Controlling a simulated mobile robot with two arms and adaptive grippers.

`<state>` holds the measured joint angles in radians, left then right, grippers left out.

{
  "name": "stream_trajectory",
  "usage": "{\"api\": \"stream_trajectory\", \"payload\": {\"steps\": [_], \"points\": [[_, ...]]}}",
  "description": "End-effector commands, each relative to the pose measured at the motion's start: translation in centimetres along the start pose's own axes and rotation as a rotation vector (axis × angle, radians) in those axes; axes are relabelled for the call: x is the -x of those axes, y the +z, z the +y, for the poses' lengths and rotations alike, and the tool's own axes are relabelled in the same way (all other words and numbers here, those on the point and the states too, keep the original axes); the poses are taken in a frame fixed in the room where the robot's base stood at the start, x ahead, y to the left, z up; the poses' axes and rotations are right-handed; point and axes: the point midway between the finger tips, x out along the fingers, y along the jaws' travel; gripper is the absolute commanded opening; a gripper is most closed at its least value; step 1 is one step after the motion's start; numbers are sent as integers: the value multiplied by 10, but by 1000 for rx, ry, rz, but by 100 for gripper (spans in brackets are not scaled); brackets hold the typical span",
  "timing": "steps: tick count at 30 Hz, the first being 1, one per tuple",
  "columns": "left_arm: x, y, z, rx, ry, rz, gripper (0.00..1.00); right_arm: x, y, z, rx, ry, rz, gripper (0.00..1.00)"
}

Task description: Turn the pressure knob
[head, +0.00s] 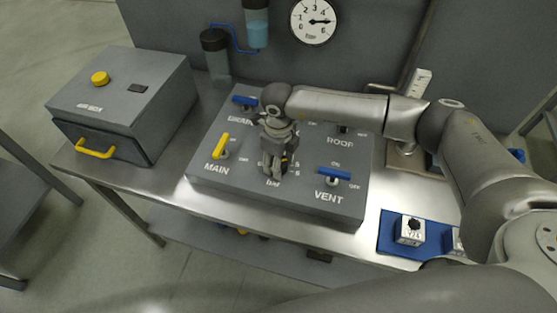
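The pressure knob (286,162) is at the middle of the grey control panel's front part, above a partly hidden label beginning "BA". Only a small dark and yellow bit of it shows. My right gripper (273,171) points down over this spot, its fingers in front of the knob and hiding most of it. I cannot tell whether the fingers touch or grip it. The round white pressure gauge (313,22) on the back wall has its needle pointing right. My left gripper is out of view.
On the panel (205,180), a yellow MAIN lever (220,146) stands left of the gripper and a blue VENT lever (335,173) right. Another blue lever (244,101) is behind. A grey box (125,100) stands left; a blue mat (388,240) with small blocks lies right.

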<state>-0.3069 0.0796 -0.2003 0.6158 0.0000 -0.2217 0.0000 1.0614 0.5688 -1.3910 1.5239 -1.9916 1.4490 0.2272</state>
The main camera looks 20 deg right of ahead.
Motion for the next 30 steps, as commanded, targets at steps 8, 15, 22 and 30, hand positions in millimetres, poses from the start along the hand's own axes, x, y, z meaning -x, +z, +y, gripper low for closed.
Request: {"api": "stream_trajectory", "payload": {"steps": [8, 15, 22, 30], "points": [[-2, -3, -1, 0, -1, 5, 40, 0, 0, 0, 6, 0, 0, 21], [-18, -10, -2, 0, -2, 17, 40, -3, 1, -1, 78, -2, -2, 21], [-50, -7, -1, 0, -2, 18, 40, -6, 1, -1, 244, -3, -3, 21], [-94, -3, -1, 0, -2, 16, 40, -7, 1, -1, 499, -4, -3, 21]]}}
